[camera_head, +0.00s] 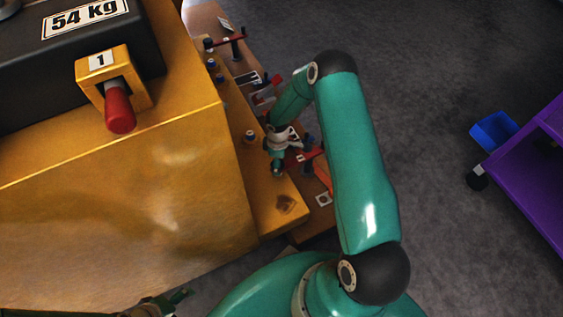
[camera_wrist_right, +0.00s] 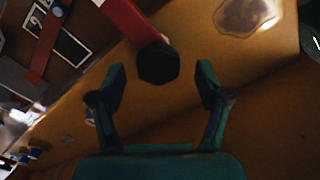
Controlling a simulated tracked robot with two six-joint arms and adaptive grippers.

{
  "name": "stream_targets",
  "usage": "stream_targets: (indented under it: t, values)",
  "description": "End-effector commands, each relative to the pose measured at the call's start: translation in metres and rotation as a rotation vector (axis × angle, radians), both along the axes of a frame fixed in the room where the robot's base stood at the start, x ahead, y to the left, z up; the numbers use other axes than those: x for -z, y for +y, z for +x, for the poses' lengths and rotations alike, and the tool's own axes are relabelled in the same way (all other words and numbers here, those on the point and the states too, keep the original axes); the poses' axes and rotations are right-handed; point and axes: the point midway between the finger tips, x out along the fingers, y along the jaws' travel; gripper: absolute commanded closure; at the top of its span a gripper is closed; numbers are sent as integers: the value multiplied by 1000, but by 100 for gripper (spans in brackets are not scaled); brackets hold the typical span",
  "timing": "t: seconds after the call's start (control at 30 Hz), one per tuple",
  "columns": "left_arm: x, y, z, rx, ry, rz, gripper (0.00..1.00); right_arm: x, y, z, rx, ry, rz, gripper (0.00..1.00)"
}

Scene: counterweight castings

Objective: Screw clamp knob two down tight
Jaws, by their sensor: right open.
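In the right wrist view a black clamp knob (camera_wrist_right: 158,63) sits at the end of a red clamp arm (camera_wrist_right: 128,20). My right gripper (camera_wrist_right: 162,78) is open, with one finger on each side of the knob's near edge; no contact is visible. In the head view my right gripper (camera_head: 277,168) is low over the golden ledge, beside a red clamp (camera_head: 309,155). No number on this knob is visible, so I cannot tell whether it is knob two. My left gripper (camera_head: 178,298) shows partly at the bottom edge, its fingers unclear.
A large golden block (camera_head: 130,200) carries a dark 54 KG casting (camera_head: 60,60) and a red-handled latch (camera_head: 119,110) marked 1. Another red clamp (camera_head: 230,42) stands further along the bench. Grey floor between is clear.

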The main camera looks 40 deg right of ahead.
Motion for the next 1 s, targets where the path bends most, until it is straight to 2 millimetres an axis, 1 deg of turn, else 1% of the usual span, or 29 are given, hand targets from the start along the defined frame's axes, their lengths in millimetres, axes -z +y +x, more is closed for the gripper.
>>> stream_targets:
  t: [0.03,0.13,0.47,0.5,0.57,0.6,0.83,0.87,0.9,1.0]
  values:
    - [2,0,0,0,0,0,24,7,0,-1,0,1,0,24]
    - [3,0,0,0,0,0,24,13,0,-1,2,1,0,24]
    - [3,0,0,0,0,0,24,15,-1,-1,2,0,0,24]
    - [3,0,0,0,0,0,24,15,-1,-1,2,0,0,28]
    - [3,0,0,0,0,0,24,15,-1,-1,3,0,0,38]
    - [3,0,0,0,0,0,24,15,-1,-1,3,0,0,44]
    - [4,0,0,0,0,0,24,15,-1,-1,3,1,1,83]
    - [4,1,1,-6,-1,1,24,16,-21,-1,12,-2,-2,84]
    - [4,0,0,-1,0,0,24,15,-12,-1,5,-1,-1,84]
    - [4,0,0,0,0,0,24,15,-6,-1,5,-2,-1,84]
